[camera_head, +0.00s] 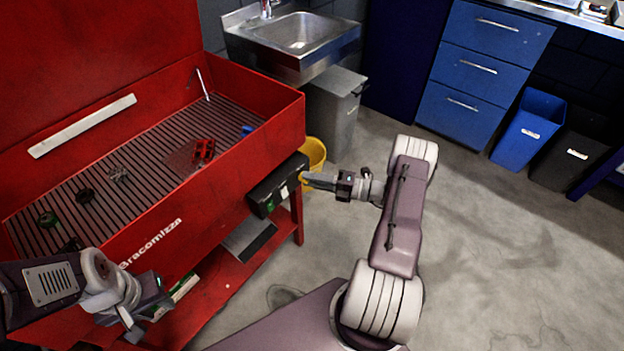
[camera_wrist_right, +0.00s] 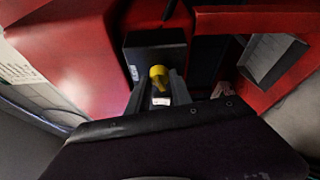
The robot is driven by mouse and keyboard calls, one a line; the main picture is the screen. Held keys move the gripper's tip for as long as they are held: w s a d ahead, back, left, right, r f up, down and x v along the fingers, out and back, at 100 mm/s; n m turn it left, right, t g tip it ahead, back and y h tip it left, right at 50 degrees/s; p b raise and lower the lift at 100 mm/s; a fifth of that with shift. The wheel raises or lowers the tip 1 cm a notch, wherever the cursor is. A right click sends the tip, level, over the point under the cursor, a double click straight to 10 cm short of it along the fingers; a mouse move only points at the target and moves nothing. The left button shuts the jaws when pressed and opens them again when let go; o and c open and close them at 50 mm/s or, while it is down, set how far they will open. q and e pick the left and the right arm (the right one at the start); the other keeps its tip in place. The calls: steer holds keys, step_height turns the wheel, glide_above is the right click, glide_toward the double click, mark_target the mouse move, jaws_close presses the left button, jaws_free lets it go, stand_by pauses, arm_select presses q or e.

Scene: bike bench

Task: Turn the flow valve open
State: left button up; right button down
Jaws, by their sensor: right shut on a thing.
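The flow valve is a yellow knob (camera_wrist_right: 158,76) on the face of a black box (camera_wrist_right: 152,52), seen in the right wrist view. In the head view the black box (camera_head: 265,196) is fixed to the front right of the red bench, and the fingers mostly hide the knob. My right gripper (camera_head: 309,180) reaches the box from the right. In the wrist view its two fingers (camera_wrist_right: 158,92) are on either side of the yellow knob, shut on it. My left gripper (camera_head: 142,318) hangs at the lower left by the bench front, away from the valve; its jaw opening is unclear.
The red bench (camera_head: 165,232) has a slatted tray with red, green and dark small items on it. A lower shelf and a grey tray (camera_head: 248,240) sit below the box. A yellow bucket (camera_head: 315,152) and grey bin (camera_head: 338,108) stand behind. Floor on the right is clear.

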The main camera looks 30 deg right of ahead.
steer(key=shift+f+m+t+y, duration=0.1)
steer(key=shift+m+t+y, duration=0.2)
steer(key=shift+m, duration=0.6)
steer(key=c, duration=1.1)
jaws_free()
steer(key=shift+c, duration=0.2)
steer(key=v, duration=0.9)
